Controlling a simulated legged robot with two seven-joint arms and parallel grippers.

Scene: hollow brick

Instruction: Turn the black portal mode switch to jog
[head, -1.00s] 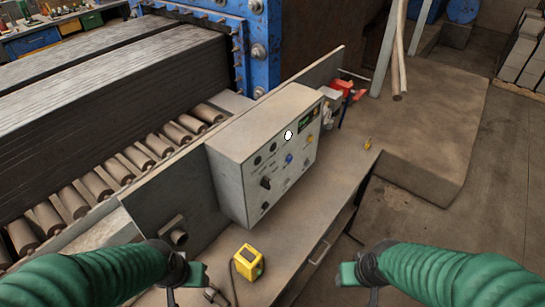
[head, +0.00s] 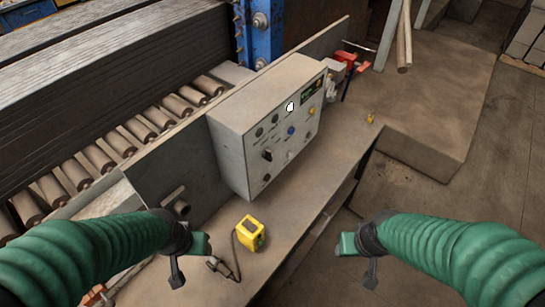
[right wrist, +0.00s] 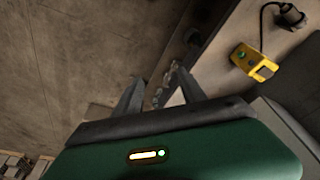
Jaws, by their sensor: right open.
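A grey control box (head: 235,97) stands on the bench in the head view, its panel facing right and toward me. A black rotary switch (head: 267,155) sits at the panel's lower left; its labels and pointer position are too small to read. Several other knobs and buttons share the panel, including a blue one (head: 291,131). My left gripper (head: 188,262) is below and left of the box, apart from it; its jaw opening is unclear. My right gripper (head: 360,262) is below and right of the box, away from the panel. In the right wrist view its fingers (right wrist: 160,88) are apart and empty.
A yellow device (head: 250,234) with a black cable lies on the bench in front of the box. Red-handled clamps (head: 347,62) and a small yellow item (head: 371,118) are farther back. A roller conveyor (head: 120,143) runs behind the upright plate.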

